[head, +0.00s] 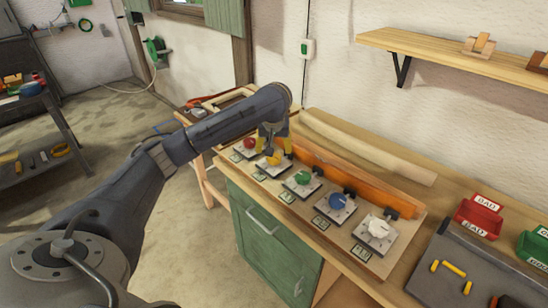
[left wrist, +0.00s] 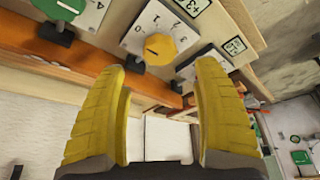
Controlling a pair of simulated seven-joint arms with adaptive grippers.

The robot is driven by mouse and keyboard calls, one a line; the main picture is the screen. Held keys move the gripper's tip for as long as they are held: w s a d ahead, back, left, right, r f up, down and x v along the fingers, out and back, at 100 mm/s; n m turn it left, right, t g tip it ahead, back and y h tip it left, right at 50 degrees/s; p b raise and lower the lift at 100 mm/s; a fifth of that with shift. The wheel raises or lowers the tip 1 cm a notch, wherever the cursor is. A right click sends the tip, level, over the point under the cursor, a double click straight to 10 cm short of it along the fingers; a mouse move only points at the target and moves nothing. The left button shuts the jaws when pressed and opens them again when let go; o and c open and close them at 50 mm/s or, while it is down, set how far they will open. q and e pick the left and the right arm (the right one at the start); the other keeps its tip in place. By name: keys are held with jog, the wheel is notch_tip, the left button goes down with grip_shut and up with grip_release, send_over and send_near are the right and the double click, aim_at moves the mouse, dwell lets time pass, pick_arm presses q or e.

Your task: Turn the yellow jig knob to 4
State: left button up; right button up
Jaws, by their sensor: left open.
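The yellow jig knob (head: 274,158) is second from the far end in a row of coloured knobs on the bench. In the left wrist view the yellow knob (left wrist: 172,46) sits on a white plate (left wrist: 150,20) with numbers around it. A short dark mark on the knob lies toward the 0 side; its exact setting is hard to read. My left gripper (head: 274,148) is at the yellow knob in the head view. In the left wrist view its yellow fingers (left wrist: 156,75) are apart, with the knob beyond the tips and nothing between them. My right gripper is not in view.
Red (head: 249,142), green (head: 302,178), blue (head: 337,201) and white (head: 378,228) knobs stand in the same row. An orange rail (head: 350,177) runs behind them.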

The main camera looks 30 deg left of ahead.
aim_at(274, 157)
pick_arm(q)
jog(key=x, duration=0.7)
jog(key=shift+f, duration=0.3)
jog(key=c, duration=1.2)
